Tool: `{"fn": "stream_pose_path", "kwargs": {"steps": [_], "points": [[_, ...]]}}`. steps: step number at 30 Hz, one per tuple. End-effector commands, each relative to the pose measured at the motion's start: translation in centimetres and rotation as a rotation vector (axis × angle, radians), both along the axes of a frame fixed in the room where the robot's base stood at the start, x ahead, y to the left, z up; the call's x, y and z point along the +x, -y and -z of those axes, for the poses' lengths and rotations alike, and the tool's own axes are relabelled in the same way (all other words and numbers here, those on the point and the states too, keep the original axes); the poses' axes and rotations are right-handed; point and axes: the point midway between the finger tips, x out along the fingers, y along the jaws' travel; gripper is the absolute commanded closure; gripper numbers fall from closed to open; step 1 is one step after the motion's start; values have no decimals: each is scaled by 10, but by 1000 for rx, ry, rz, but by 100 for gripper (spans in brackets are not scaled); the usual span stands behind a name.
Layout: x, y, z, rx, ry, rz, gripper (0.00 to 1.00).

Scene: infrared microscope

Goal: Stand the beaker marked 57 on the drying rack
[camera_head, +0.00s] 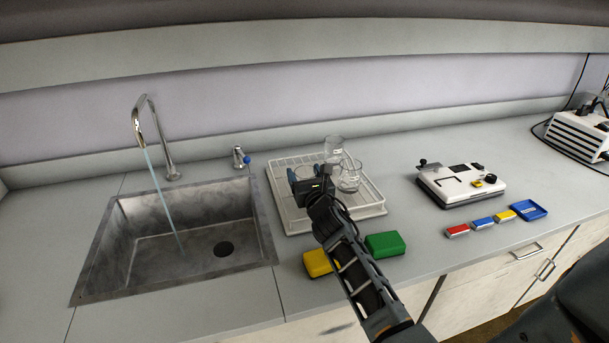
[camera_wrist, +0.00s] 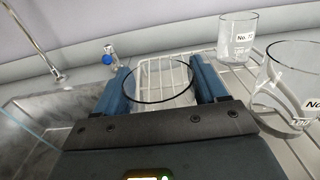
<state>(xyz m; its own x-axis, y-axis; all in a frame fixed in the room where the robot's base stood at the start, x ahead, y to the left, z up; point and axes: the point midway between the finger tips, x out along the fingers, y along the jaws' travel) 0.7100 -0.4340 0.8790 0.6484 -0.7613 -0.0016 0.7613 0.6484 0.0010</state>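My gripper (camera_head: 311,190) is over the left part of the white wire drying rack (camera_head: 291,222). In the wrist view, its two blue fingers (camera_wrist: 163,85) close on opposite sides of a clear glass beaker (camera_wrist: 160,101), whose dark round rim shows between them. The held beaker looks upright over the wires; I cannot tell whether its base touches the rack, and no marking on it is readable. Two other clear beakers stand on the rack to the right: a rear one (camera_wrist: 237,40) with a "No." label only partly legible, and a nearer one (camera_wrist: 289,85).
A metal sink (camera_head: 185,240) with a running tap (camera_head: 150,125) is at left. Yellow (camera_head: 317,263) and green (camera_head: 385,244) sponges lie before the rack. A white instrument (camera_head: 460,183) and small coloured blocks (camera_head: 483,222) are at right. A blue-knobbed valve (camera_head: 241,157) stands behind the sink.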

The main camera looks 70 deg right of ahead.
Motion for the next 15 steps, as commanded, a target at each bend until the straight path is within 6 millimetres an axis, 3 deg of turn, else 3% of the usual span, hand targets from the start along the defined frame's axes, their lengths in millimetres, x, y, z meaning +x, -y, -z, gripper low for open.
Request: {"fn": "stream_pose_path", "kwargs": {"steps": [6,15], "points": [[0,0,-1,0,0,0,7],[0,0,-4,0,0,0,7]]}}
